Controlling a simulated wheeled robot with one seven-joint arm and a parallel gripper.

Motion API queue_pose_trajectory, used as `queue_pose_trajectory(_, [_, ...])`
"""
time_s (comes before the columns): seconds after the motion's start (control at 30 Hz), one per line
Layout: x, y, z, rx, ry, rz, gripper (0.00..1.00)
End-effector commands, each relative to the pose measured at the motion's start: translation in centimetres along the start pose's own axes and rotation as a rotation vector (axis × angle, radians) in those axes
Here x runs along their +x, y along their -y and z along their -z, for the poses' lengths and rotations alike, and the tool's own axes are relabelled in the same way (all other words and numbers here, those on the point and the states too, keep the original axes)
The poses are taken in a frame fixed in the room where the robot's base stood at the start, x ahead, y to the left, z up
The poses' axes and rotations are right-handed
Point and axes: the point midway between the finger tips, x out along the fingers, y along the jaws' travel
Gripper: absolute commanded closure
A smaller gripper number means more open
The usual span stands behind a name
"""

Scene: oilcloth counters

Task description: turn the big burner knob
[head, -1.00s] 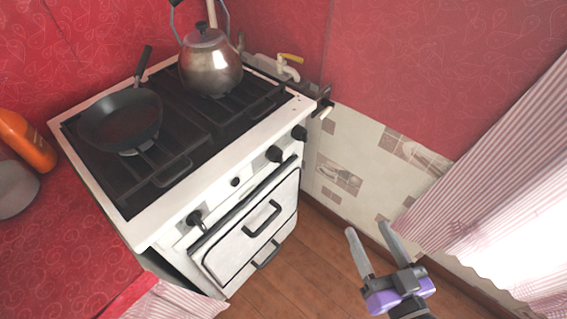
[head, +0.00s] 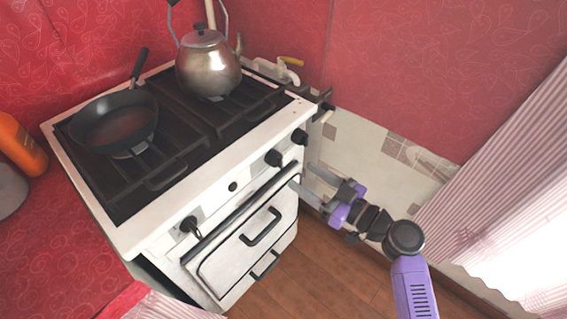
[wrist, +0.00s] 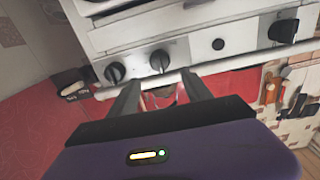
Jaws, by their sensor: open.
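The white stove (head: 215,205) has a row of black knobs along its front panel. The left-hand knob (head: 190,226) looks the largest, and it shows at the right of the wrist view (wrist: 283,31). Two more knobs sit toward the right end, one (head: 274,158) and the end one (head: 299,136). In the wrist view these two are at the left, one (wrist: 159,61) and the end one (wrist: 115,72). A small round black button (head: 233,187) lies between. My gripper (head: 309,180) is open and empty by the stove's right front, below the right-hand knobs, apparently touching none.
A frying pan (head: 114,120) and a kettle (head: 208,65) stand on the burners. The oven door handle (head: 260,228) sticks out below the knobs. A red counter (head: 60,240) with an orange bottle (head: 22,146) is at left. The wooden floor (head: 310,280) in front is clear.

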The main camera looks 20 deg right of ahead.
Motion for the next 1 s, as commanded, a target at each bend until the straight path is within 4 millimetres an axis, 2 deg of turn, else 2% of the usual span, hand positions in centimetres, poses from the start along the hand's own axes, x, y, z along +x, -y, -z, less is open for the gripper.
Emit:
queue_pose_trajectory(0.17, [1.1, 0.1, 0.0, -0.030, 0.002, 0.005, 0.42])
queue_pose_trajectory(0.4, [4.8, 0.1, 0.1, -0.028, 0.003, 0.004, 0.42])
queue_pose_trajectory(0.6, [7.1, 0.1, 0.0, -0.028, 0.003, 0.002, 0.42])
queue_pose_trajectory(1.0, [7.8, 0.1, -0.1, -0.028, 0.004, 0.000, 0.44])
